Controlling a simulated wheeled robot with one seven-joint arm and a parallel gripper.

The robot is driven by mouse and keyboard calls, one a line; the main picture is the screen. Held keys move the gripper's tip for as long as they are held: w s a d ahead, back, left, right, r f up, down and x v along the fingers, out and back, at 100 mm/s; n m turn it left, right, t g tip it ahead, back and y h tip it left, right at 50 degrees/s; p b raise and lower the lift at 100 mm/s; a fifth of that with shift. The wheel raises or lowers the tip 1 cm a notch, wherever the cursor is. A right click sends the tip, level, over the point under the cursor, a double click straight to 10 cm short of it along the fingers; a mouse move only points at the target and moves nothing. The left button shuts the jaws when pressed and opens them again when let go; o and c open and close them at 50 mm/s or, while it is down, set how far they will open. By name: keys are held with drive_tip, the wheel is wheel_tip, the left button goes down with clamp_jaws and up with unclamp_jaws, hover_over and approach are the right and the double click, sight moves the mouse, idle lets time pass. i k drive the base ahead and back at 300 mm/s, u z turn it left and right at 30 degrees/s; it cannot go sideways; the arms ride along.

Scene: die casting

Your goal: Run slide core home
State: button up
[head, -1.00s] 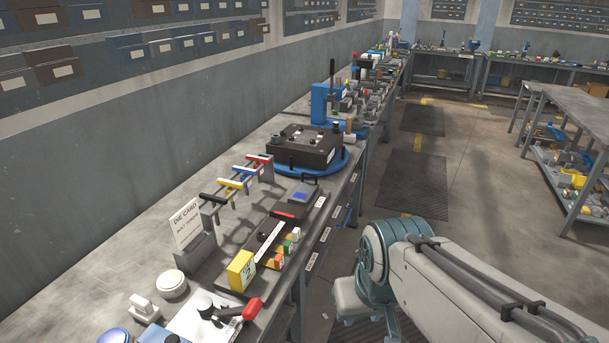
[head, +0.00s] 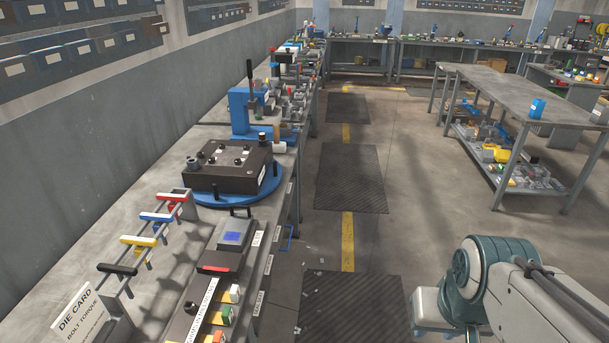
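A dark brown die block (head: 229,166) with several posts and bolt heads on top sits on a round blue turntable (head: 272,190) on the left bench. My arm shows at the lower right, over the floor and away from the bench. My gripper is out of view below the picture's edge.
In front of the turntable are a device with a blue screen (head: 232,237), a rack of coloured T-handles (head: 157,217) and a die card (head: 82,318). A blue lever press (head: 245,112) stands behind.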

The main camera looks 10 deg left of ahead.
sight(235, 234)
drive_tip(key=z, duration=0.25)
drive_tip(key=i, duration=0.7)
drive_tip(key=u, duration=0.65)
drive_tip(key=i, duration=0.8)
drive_tip(key=u, duration=0.95)
